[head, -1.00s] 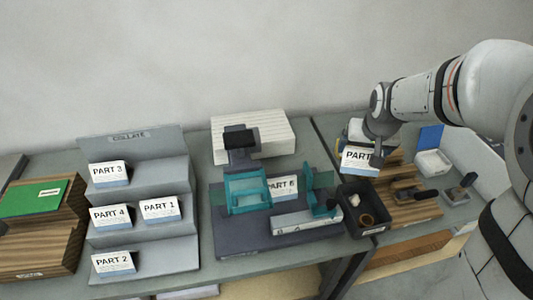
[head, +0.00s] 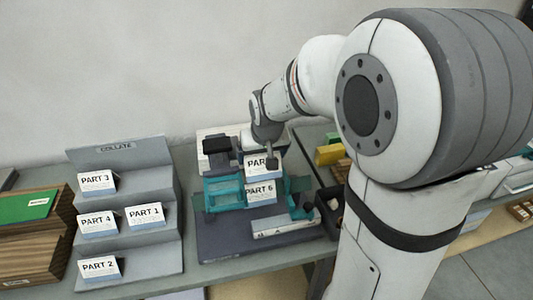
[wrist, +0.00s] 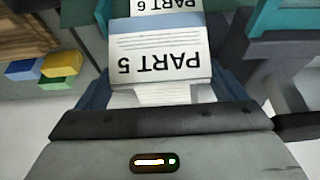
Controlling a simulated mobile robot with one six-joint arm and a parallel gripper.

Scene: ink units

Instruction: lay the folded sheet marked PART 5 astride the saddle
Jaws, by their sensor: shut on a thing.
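My gripper (head: 271,162) is shut on the folded sheet marked PART 5 (wrist: 160,45), white with black print. In the head view the held sheet (head: 258,168) shows partly behind the gripper, with only "PAR" readable. It hangs over the teal stitching unit, just above and behind a folded sheet marked PART 6 (head: 262,194). PART 6 stands between the teal parts (head: 222,196), where the saddle is; its top edge also shows in the wrist view (wrist: 153,6). The saddle itself is mostly hidden, and I cannot tell whether PART 5 touches it.
A grey stepped COLLATE rack (head: 150,185) on the left holds PART 3 (head: 97,182), PART 4 (head: 97,222), PART 1 (head: 145,215) and PART 2 (head: 100,267). A dark stapler-like head (head: 217,145) stands close left of my gripper. My arm hides much of the right side.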

